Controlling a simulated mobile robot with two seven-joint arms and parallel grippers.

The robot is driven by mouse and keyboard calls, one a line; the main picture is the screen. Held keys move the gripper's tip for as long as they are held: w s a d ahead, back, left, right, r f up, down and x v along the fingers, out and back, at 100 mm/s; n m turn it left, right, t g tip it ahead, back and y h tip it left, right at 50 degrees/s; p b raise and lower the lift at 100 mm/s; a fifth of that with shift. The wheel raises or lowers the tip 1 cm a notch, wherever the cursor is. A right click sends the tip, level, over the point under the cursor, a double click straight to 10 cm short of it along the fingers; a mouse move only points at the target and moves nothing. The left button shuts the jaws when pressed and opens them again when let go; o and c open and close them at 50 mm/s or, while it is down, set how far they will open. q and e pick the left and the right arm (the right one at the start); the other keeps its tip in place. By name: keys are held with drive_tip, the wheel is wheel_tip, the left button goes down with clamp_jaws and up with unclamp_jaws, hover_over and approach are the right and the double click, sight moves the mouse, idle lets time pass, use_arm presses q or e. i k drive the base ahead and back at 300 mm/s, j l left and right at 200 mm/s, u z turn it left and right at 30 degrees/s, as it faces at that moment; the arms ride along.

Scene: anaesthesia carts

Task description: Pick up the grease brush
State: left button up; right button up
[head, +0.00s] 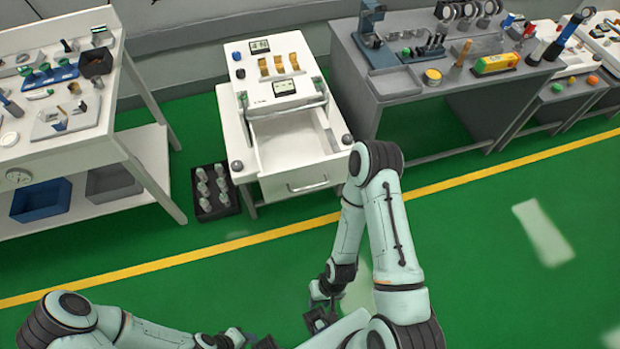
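A slim brown upright item (460,54), which looks like the grease brush, stands on the grey workbench (402,84) behind a yellow-topped tin (432,77). It is small here, and I cannot make out bristles. My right gripper (318,318) hangs low over the green floor in front of the white cart, far from the bench. My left gripper (262,342) is at the bottom edge, partly cut off. Both are well away from the brush. Neither gripper's finger opening shows clearly, and I see nothing held.
A white cart (240,130) with an open, empty-looking drawer (296,150) stands in the middle. A white shelf table (20,160) is at left. A black crate of bottles (232,205) sits on the floor. The yellow-green box (495,64) lies right of the brush. Floor ahead is clear.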

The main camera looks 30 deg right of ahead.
sight(464, 53)
drive_tip(key=l+z, duration=0.1)
drive_tip(key=z, duration=0.35)
drive_tip(key=l+z, duration=0.1)
drive_tip(key=z, duration=0.85)
drive_tip(key=i+l+z, duration=0.1)
drive_tip(key=z, duration=0.4)
drive_tip(key=i+l, duration=0.2)
drive_tip(key=i+l+u, duration=0.2)
drive_tip(key=i+l, duration=0.95)
drive_tip(key=i+j, duration=0.05)
